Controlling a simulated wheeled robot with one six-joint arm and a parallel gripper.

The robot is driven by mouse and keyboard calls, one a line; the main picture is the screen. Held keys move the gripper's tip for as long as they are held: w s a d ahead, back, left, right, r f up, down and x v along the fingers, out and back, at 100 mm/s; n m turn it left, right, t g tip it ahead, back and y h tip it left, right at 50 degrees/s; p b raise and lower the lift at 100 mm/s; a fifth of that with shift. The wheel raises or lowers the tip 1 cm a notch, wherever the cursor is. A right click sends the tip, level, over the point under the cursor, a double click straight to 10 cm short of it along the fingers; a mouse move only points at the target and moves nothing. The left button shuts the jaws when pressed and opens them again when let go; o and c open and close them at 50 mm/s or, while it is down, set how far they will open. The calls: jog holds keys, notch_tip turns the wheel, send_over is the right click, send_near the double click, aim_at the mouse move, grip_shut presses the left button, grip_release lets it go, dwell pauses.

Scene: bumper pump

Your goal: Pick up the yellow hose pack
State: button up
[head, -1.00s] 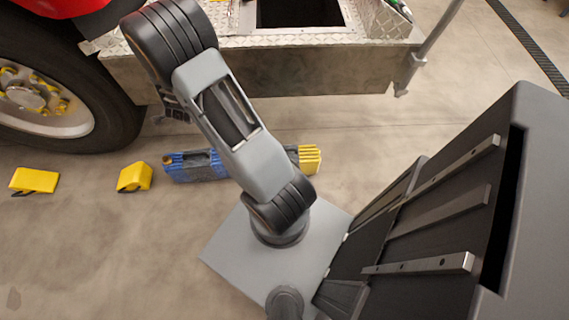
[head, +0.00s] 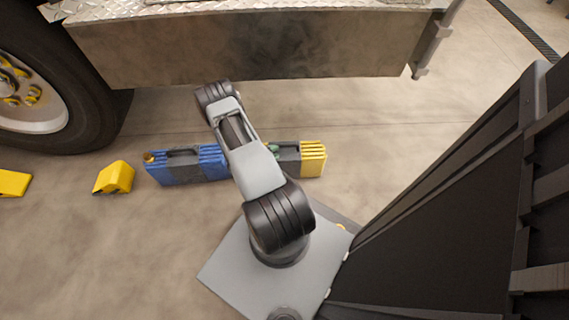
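The yellow hose pack (head: 312,158) stands on the concrete floor in the head view, right of my arm. Its right end is yellow and ribbed, and a dark grey part with a small green spot shows next to my arm. My arm covers its left part. A blue pack (head: 185,168) stands left of my arm, roughly in line with the yellow one. My arm's elbow is up and left of the yellow pack. My gripper does not show in the head view, so I cannot tell whether it is open or shut.
Two yellow wheel chocks (head: 114,178) (head: 12,184) lie on the floor at the left. A truck wheel (head: 45,105) and a metal bumper (head: 250,45) stand behind the packs. Bare floor lies between the packs and the bumper.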

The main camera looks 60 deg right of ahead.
aim_at(286, 146)
jog(key=shift+b+x, duration=1.75)
jog(key=shift+x, duration=2.45)
jog(key=shift+w+r, duration=0.1)
jog(key=shift+w, duration=0.05)
grip_shut()
jog(key=shift+r, duration=0.1)
